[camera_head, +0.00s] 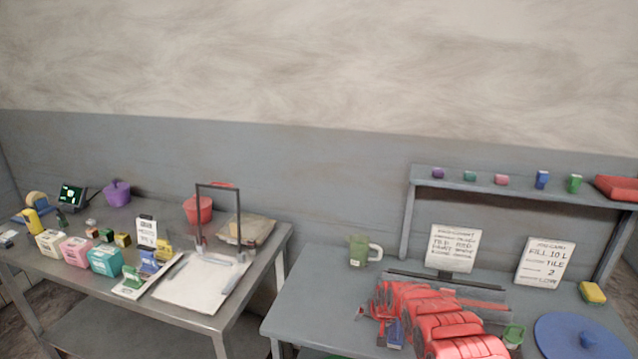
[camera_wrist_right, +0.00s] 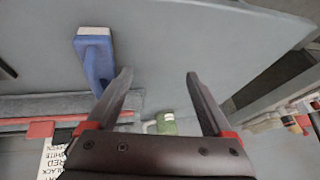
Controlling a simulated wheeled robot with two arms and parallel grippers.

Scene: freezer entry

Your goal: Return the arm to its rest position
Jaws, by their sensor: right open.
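My right arm shows in the head view as a stack of red segments over the front of the right-hand table (camera_head: 312,300). My right gripper (camera_wrist_right: 158,76) fills the lower middle of the wrist view. Its two dark fingers stand apart with nothing between their tips, so it is open and empty. A blue object with a white end (camera_wrist_right: 96,55) lies just left of the left finger in that view. In the head view a small blue object (camera_head: 396,333) sits beside my arm. My left gripper and arm are not in view.
A green mug (camera_head: 358,252) stands behind the arm, with two written signs (camera_head: 453,248) near the wall. A shelf (camera_head: 520,190) with small coloured items runs above. A blue disc (camera_head: 560,335) lies at right. The left table (camera_head: 215,320) holds boxes and a white board.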

